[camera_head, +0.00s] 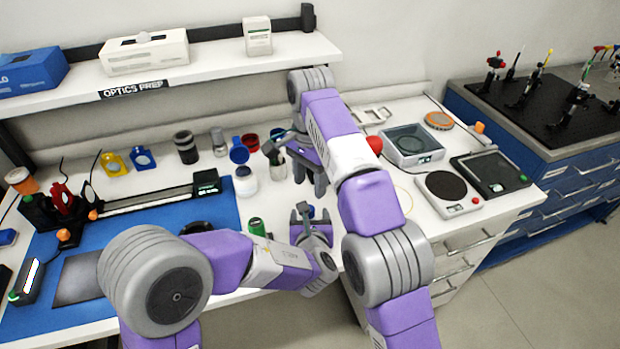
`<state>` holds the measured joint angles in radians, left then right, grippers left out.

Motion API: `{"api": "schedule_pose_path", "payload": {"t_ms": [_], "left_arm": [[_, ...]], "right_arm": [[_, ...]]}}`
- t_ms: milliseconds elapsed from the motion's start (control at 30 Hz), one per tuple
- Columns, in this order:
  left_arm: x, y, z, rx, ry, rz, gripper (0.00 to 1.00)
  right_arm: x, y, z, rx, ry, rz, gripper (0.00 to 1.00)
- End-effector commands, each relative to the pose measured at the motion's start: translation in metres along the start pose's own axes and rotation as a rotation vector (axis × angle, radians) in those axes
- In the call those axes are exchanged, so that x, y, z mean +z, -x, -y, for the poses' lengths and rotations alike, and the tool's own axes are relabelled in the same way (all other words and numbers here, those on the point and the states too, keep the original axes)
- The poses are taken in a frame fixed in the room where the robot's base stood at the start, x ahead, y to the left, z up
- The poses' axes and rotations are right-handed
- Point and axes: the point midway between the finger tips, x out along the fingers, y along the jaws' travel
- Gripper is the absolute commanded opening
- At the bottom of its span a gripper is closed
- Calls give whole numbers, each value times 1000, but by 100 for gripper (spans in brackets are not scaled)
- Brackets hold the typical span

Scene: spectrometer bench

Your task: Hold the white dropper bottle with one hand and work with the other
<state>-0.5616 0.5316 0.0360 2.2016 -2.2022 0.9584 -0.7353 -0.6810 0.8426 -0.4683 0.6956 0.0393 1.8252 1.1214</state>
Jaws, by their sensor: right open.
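A small white bottle or jar (246,186) with a grey-blue top stands upright on the bench, just right of the blue mat; I cannot tell for sure that it is the dropper bottle. My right gripper (297,166) is open and points down over the bench, to the right of this bottle and apart from it. A small pale container (277,169) stands beside its fingers, partly hidden. My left gripper (311,212) is low near the bench front, below the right gripper. A small blue thing shows between its fingers; whether it is held is unclear.
A blue cup (239,152), a red cup (250,141) and a dark cylinder (186,147) stand behind. The shelf (60,98) overhangs the back.

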Motion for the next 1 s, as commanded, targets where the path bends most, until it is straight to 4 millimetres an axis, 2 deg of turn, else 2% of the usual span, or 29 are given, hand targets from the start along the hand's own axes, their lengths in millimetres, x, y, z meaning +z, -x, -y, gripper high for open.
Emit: {"api": "schedule_pose_path", "payload": {"t_ms": [300,500,1000], "left_arm": [[2,49,1,-4,-1,1,70],[1,71,0,-2,0,0,70],[0,74,0,-1,0,-1,70]], "right_arm": [[0,10,0,0,0,0,54],[0,14,0,0,0,0,54],[0,14,0,0,0,0,54]]}}
